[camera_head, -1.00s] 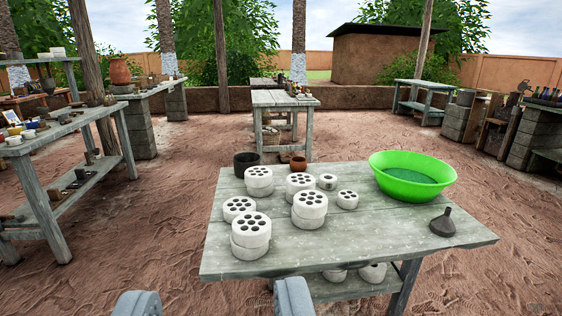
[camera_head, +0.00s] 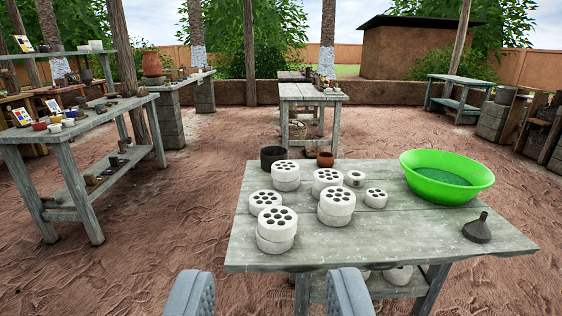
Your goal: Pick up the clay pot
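A small brown clay pot (camera_head: 325,159) stands upright at the back edge of the near wooden table (camera_head: 400,238). A larger, orange-brown clay pot (camera_head: 152,64) stands on a bench at the back left. I cannot tell which one the task means. My gripper (camera_head: 268,292) shows at the bottom of the picture as two grey fingers set wide apart. It is open with nothing between the fingers. It is in front of the near table's front edge, well short of both pots.
White perforated blocks (camera_head: 337,207), a dark pot (camera_head: 273,156), a green basin (camera_head: 446,177) and a dark funnel (camera_head: 478,228) are on the near table. A shelved bench (camera_head: 85,128) stands at left. Sandy ground (camera_head: 180,190) lies open between that bench and the near table.

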